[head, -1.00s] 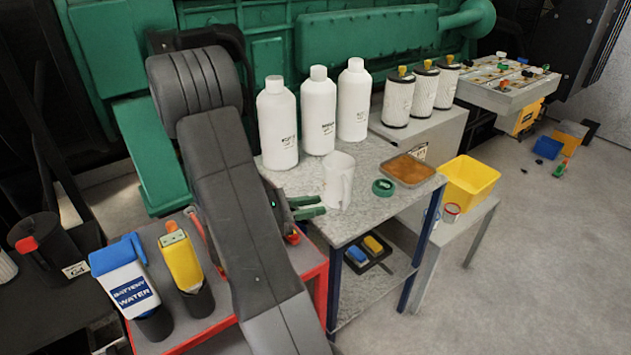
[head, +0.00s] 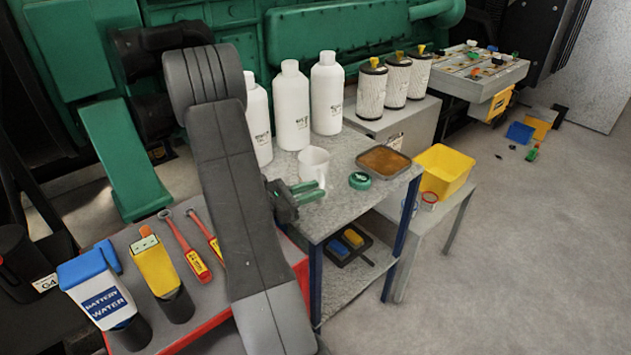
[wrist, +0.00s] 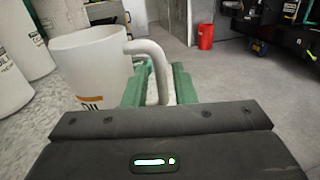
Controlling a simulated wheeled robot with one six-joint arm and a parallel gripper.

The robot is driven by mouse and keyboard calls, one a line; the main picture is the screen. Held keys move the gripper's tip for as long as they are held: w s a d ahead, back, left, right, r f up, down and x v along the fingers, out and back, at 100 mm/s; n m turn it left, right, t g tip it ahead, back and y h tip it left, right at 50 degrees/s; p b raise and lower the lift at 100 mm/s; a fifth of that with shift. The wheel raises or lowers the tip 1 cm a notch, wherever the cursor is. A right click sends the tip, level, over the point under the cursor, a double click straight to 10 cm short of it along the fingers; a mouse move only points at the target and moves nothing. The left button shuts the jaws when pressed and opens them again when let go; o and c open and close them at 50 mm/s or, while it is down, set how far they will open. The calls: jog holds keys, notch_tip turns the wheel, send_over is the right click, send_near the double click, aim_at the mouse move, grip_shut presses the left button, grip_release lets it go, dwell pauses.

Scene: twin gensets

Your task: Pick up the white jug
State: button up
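The white jug (head: 313,165) stands upright on the speckled grey bench top (head: 343,199), in front of the white bottles. In the wrist view, the jug (wrist: 88,72) fills the left side, with part of an orange-brown label showing. Its handle (wrist: 157,68) curves to the right and comes down between my green fingers. My gripper (head: 308,191) is at the near side of the jug, and the gripper also shows in the wrist view (wrist: 159,84). The fingers are apart, one on each side of the handle. I cannot tell whether either finger touches it.
White bottles (head: 291,107) stand behind the jug. A green lid (head: 360,180) and a brown-filled tray (head: 385,161) lie to its right. A red cart (head: 206,304) with tools and two containers is at the left. Open floor (head: 530,260) lies at the right.

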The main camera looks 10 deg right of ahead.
jog(key=shift+f+p+x, duration=0.15)
jog(key=shift+p+x, duration=0.05)
jog(key=shift+x, duration=1.05)
jog(key=shift+f+p+x, duration=0.1)
jog(key=shift+p+x, duration=0.1)
jog(key=shift+x, duration=1.1)
grip_shut()
